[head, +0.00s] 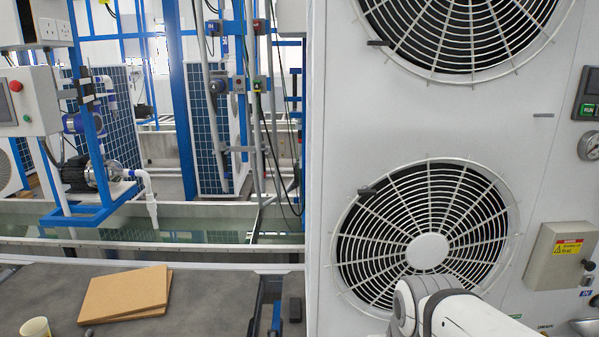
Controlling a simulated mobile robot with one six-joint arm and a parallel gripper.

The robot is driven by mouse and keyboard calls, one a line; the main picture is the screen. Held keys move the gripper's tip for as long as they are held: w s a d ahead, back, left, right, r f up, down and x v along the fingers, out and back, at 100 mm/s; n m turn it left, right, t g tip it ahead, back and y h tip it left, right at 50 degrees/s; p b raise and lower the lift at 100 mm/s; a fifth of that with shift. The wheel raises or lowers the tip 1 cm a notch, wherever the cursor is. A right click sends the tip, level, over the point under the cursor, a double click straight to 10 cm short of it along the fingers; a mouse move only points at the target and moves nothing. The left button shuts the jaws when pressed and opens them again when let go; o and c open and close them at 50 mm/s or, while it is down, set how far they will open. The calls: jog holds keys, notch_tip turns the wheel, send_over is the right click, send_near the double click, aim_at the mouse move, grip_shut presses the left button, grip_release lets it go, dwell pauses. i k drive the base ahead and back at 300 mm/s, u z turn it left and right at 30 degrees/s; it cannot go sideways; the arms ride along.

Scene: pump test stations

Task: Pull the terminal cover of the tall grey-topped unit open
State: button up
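A tall white unit (440,122) with two round fan grilles fills the right half of the head view; its top is cut off, so I cannot tell its colour. On its right-hand face is a grey box with a cover (543,262) bearing a yellow and red warning label (568,247). The cover looks shut. A small metal latch or handle (587,266) shows at the box's right side. My white arm shows at the bottom, in front of the lower fan and left of the box. My gripper is not in view.
A pressure gauge (589,146) and a green RUN switch (588,109) sit above the box. Pipe fittings are below it. At left are a dark bench with brown boards (125,293) and a cup (36,328), a water trough (110,225) and a pump (88,173) on blue framing.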

aim_at(563, 252)
jog(key=u, duration=0.35)
jog(key=k, duration=0.9)
jog(key=z, duration=1.35)
jog(key=i, duration=0.95)
jog(key=z, duration=0.1)
